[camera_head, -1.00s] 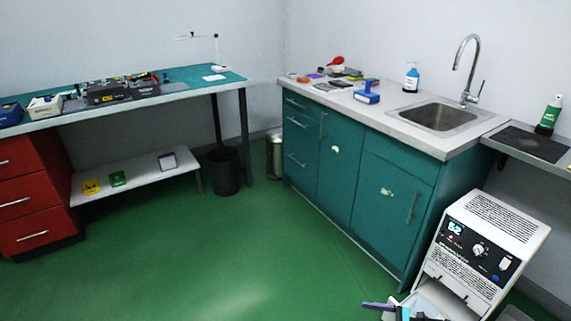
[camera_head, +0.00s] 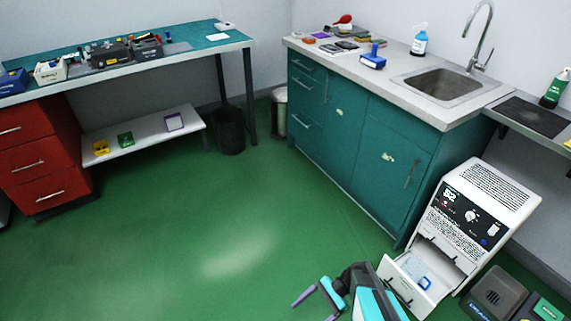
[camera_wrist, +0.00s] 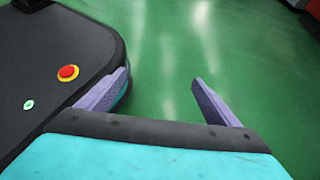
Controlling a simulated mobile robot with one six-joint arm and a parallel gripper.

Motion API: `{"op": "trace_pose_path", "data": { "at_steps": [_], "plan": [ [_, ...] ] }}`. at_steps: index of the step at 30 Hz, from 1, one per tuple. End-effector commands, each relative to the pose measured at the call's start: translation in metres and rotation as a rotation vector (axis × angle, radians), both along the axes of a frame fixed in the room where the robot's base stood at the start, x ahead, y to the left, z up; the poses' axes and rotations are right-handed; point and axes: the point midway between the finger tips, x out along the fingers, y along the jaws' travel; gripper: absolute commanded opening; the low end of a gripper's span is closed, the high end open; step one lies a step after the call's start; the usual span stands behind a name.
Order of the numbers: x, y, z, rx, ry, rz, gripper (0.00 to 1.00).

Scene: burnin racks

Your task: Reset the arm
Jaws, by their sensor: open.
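My gripper (camera_head: 318,292) shows at the bottom of the head view, over the green floor and left of the white rack unit. Its two purple fingers are spread apart. In the wrist view my gripper (camera_wrist: 158,95) is open with nothing between the fingers, only green floor beyond them. The dark top of my base with a red button lies close beside the left finger.
The white rack unit (camera_head: 482,205) stands at the right with its drawer (camera_head: 400,290) open and a blue-and-clear item inside. Dark boxes (camera_head: 497,293) sit right of it. The teal sink cabinet (camera_head: 350,150) stands behind. The floor (camera_head: 200,230) at left is clear.

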Motion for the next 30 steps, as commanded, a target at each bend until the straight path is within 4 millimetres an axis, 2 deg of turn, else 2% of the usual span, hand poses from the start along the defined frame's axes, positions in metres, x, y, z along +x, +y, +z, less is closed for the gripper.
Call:
{"op": "trace_pose_path", "data": {
  "at_steps": [1, 7, 11, 15, 19, 24, 30],
  "plan": [
    [-0.019, 0.006, 0.011, -0.024, -0.018, 0.062, 0.85],
    [-0.069, 0.007, 0.021, -0.118, -0.106, 0.302, 0.85],
    [-0.095, -0.004, 0.027, -0.173, -0.172, 0.46, 0.85],
    [-0.115, -0.026, 0.031, -0.221, -0.245, 0.62, 0.85],
    [-0.125, -0.05, 0.032, -0.258, -0.309, 0.749, 0.85],
    [-0.127, -0.079, 0.035, -0.288, -0.393, 0.92, 0.85],
    [-0.116, -0.093, 0.029, -0.276, -0.47, 1.047, 0.85]
  ]
}}
